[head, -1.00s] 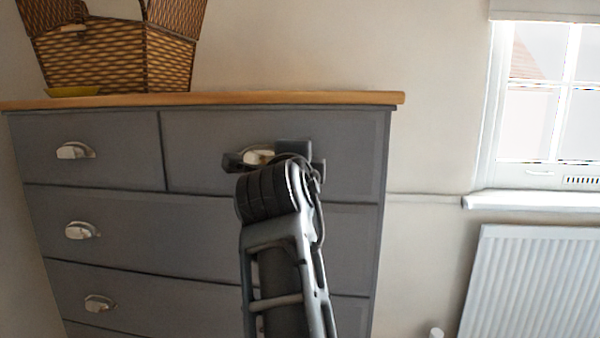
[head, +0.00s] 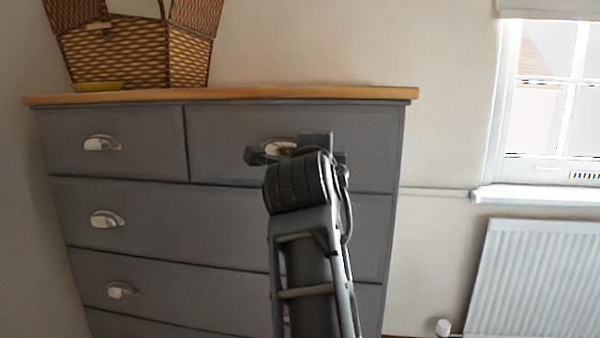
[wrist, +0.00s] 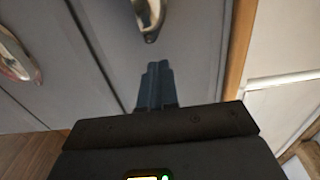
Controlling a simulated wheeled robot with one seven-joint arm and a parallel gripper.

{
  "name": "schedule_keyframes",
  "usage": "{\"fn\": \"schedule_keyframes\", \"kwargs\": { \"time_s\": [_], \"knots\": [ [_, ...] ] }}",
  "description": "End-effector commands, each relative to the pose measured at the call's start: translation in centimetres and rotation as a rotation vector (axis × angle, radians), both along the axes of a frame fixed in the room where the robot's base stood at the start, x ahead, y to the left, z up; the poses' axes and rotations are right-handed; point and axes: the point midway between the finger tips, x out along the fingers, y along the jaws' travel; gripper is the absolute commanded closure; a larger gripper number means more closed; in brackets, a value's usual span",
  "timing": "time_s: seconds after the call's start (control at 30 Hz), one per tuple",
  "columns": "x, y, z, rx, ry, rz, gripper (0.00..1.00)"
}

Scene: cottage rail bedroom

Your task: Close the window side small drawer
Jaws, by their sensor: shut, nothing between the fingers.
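The window side small drawer (head: 365,140) is the top right drawer of the grey chest, nearest the window. Its front looks about level with the chest front in the head view; I cannot tell if a small gap is left. Its pale cup handle (head: 280,147) is partly hidden by my gripper (head: 297,153). The wrist view shows my gripper's fingers (wrist: 157,82) shut together and empty, pointing at the drawer front just below the handle (wrist: 149,18). I cannot tell whether the fingertips touch the front.
The top left drawer (head: 75,160) and wide lower drawers (head: 180,210) look shut. A wicker basket (head: 135,52) and a yellow dish (head: 98,86) stand on the wooden top (head: 330,93). A radiator (head: 535,280) is under the window (head: 550,90) at right.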

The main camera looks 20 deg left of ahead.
Motion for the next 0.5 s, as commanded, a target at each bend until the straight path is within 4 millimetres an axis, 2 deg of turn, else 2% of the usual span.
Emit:
{"fn": "schedule_keyframes", "kwargs": {
  "time_s": [0.07,0.5],
  "knots": [
    [0.1,-0.5,-0.1,0.000,0.001,-0.001,1.00],
    [-5.8,-1.5,-0.2,-0.001,0.001,0.002,1.00]
  ]
}}
